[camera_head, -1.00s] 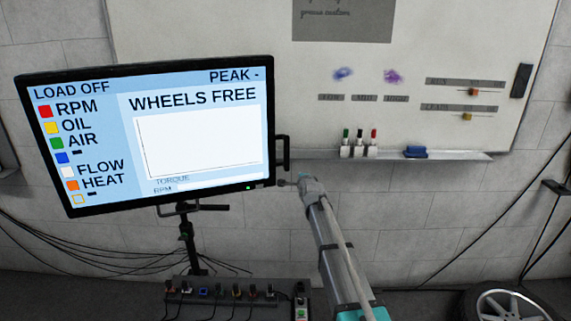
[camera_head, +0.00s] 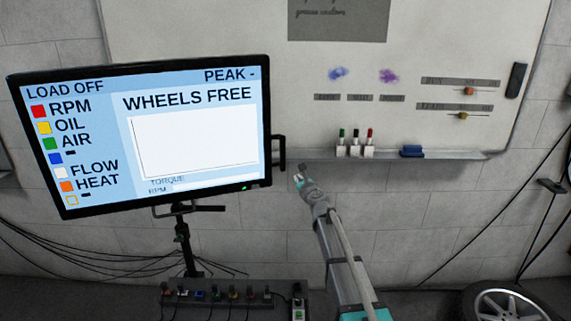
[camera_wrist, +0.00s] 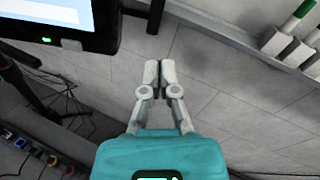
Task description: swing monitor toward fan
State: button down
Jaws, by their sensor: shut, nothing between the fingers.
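The monitor (camera_head: 145,135) is at the left of the head view on a black stand, its lit screen reading "WHEELS FREE" and "LOAD OFF". A black handle (camera_head: 279,161) stands out from its right edge. In the wrist view the monitor's corner (camera_wrist: 60,20) is at upper left, with the handle (camera_wrist: 155,15) at the top. My gripper (camera_head: 300,174) is just right of the handle's lower end in the head view, shut and empty. In the wrist view my gripper (camera_wrist: 160,68) has its fingertips together below the handle, with a gap. I see no fan.
A whiteboard (camera_head: 430,60) hangs on the wall behind, with a marker ledge (camera_head: 460,155) along its bottom. A strip of knobs and plugs (camera_head: 220,295) and loose cables lie below the monitor. A wheel (camera_head: 505,305) is at lower right.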

aim_at(285, 159)
jog(key=shift+s+d+r+m+t, duration=0.15)
jog(key=shift+s+r+m, duration=0.15)
jog(key=shift+m, duration=0.55)
jog(key=shift+s+d+r+m+t, duration=0.15)
jog(key=shift+s+r+m, duration=0.1)
jog(key=shift+m, duration=0.6)
jog(key=x, duration=1.4)
jog(key=shift+a+r, duration=0.1)
